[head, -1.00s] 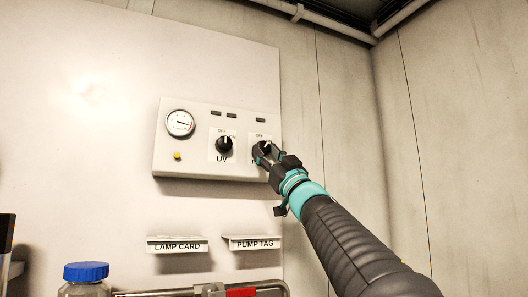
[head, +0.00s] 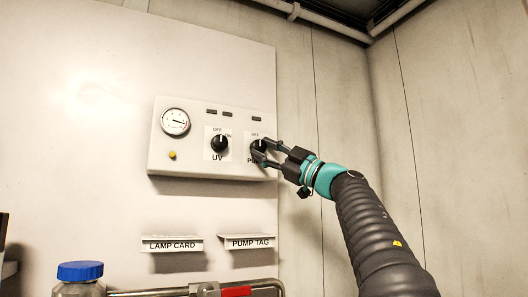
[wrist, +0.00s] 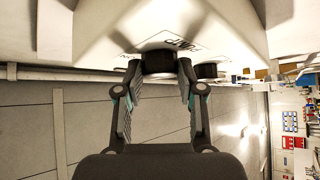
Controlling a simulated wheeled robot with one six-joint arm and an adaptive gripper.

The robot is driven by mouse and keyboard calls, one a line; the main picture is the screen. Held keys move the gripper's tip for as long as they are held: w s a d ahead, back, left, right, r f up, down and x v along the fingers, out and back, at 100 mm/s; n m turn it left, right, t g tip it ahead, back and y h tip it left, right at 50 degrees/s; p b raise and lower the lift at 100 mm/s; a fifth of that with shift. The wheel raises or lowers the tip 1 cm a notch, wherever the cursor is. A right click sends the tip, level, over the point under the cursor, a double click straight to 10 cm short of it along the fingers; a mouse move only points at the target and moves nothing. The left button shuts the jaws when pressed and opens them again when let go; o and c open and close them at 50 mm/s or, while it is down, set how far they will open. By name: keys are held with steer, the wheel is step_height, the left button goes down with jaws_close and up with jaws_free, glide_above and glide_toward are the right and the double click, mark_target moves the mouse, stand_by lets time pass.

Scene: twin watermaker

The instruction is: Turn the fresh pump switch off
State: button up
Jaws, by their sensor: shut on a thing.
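The fresh pump switch is a round black knob (head: 257,146) at the right end of the white control panel, with OFF above it and a partly covered label below. My gripper (head: 263,152) reaches it from the right, its fingers on either side of the knob. In the wrist view the knob (wrist: 158,62) sits between the two fingertips, and my gripper (wrist: 159,72) is shut on it. The knob's pointer is hidden by the fingers, so I cannot tell its setting.
A UV knob (head: 219,144), pointing up, is left of the pump switch. A pressure gauge (head: 175,122) and yellow button (head: 172,155) are farther left. Below are the LAMP CARD (head: 172,244) and PUMP TAG (head: 247,241) holders and a blue-capped bottle (head: 80,271).

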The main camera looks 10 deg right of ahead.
stand_by(0.4)
steer(key=o, duration=1.1)
steer(key=shift+a, duration=0.1)
steer(key=shift+o, duration=0.2)
steer(key=shift+s, duration=0.1)
steer(key=shift+s+d+f, duration=0.15)
steer(key=shift+s+d, duration=0.05)
steer(key=shift+d, duration=0.15)
steer(key=v, duration=1.1)
steer(key=shift+f, duration=0.1)
